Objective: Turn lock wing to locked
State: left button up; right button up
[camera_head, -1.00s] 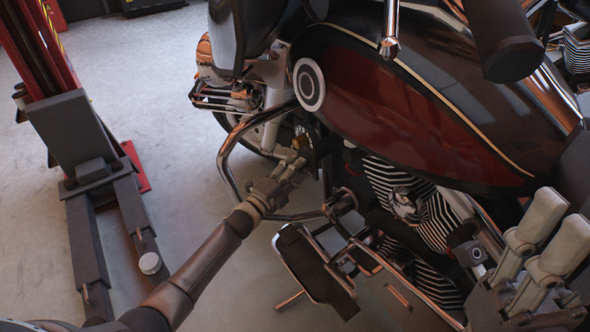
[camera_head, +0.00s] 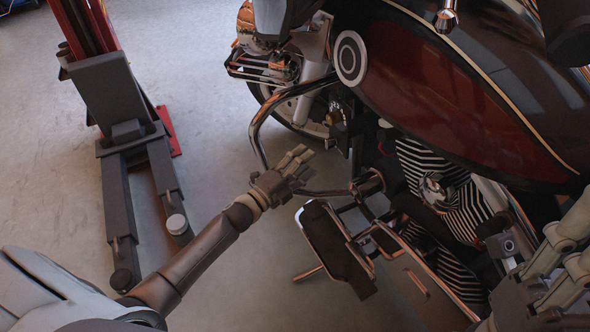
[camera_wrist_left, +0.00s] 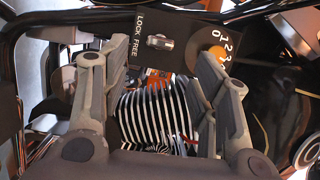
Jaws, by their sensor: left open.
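In the left wrist view the lock wing (camera_wrist_left: 160,41) is a small silvery tab on a black panel (camera_wrist_left: 150,65) marked LOCK and FREE. I cannot tell which word it points to. My left gripper (camera_head: 300,163) is open and empty, beside the motorcycle's chrome crash bar in the head view. In the wrist view its fingers (camera_wrist_left: 155,70) stand apart, with the wing seen beyond and between their tips; they appear clear of it. My right gripper (camera_head: 580,245) is partly cut off at the head view's right edge. The wing cannot be made out in the head view.
An orange knob (camera_wrist_left: 217,53) with a numbered dial sits right of the wing. The dark red motorcycle tank (camera_head: 450,100), crash bar (camera_head: 262,122) and footboard (camera_head: 335,245) surround the area. A red and grey lift post (camera_head: 105,85) stands left. Floor between is clear.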

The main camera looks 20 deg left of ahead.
pick_arm(q)
jog(key=shift+v, duration=1.65)
jog(key=shift+s, duration=0.1)
